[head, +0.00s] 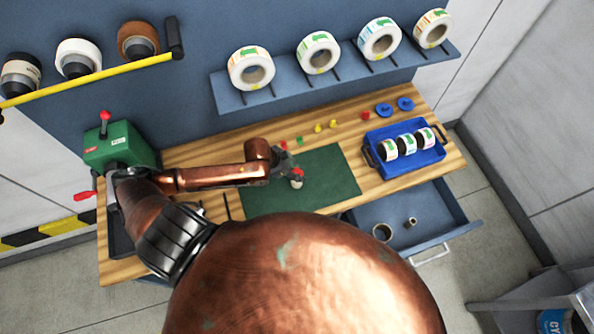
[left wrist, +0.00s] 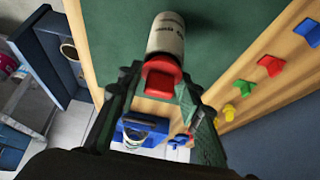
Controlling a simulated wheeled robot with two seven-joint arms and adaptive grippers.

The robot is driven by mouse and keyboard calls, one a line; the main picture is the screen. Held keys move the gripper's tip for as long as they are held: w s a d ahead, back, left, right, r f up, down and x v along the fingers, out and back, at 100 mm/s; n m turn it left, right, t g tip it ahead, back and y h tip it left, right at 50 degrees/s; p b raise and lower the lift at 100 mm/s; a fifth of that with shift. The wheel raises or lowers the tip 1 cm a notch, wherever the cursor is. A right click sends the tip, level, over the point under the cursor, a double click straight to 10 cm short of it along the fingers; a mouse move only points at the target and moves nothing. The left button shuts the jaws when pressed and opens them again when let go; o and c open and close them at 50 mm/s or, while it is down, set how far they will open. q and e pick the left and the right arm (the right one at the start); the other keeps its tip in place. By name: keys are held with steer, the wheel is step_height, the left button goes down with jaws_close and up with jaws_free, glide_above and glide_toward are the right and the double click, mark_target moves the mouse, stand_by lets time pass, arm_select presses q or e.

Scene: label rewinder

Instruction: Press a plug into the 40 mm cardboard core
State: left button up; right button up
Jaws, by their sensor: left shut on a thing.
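A pale cardboard core (head: 296,184) with dark print stands on the green mat (head: 335,175); it also shows in the left wrist view (left wrist: 166,34). A red plug (left wrist: 160,78) is at the core's near end, lined up with it and seemingly touching. How deep it sits in the core I cannot tell. My left gripper (head: 287,168) is shut on the red plug, with one finger on each side in the left wrist view (left wrist: 162,92). My right gripper is not in view.
Loose plugs lie along the back: red (head: 283,143), green (head: 299,140), yellow (head: 318,128) and large blue (head: 383,109). A blue tray (head: 436,155) holds label rolls at the right. An open drawer (head: 445,212) holds cores. A green machine (head: 115,145) stands at the left.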

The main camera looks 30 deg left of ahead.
arm_select(q)
steer(key=shift+s+f, duration=0.1)
steer(key=shift+f, duration=0.35)
steer(key=shift+s+f, duration=0.1)
steer(key=shift+f, duration=0.3)
stand_by(0.9)
steer(key=shift+f, duration=0.1)
steer(key=shift+c, duration=0.7)
steer(key=o, duration=1)
steer(key=shift+o, duration=0.2)
steer(key=v, duration=1.2)
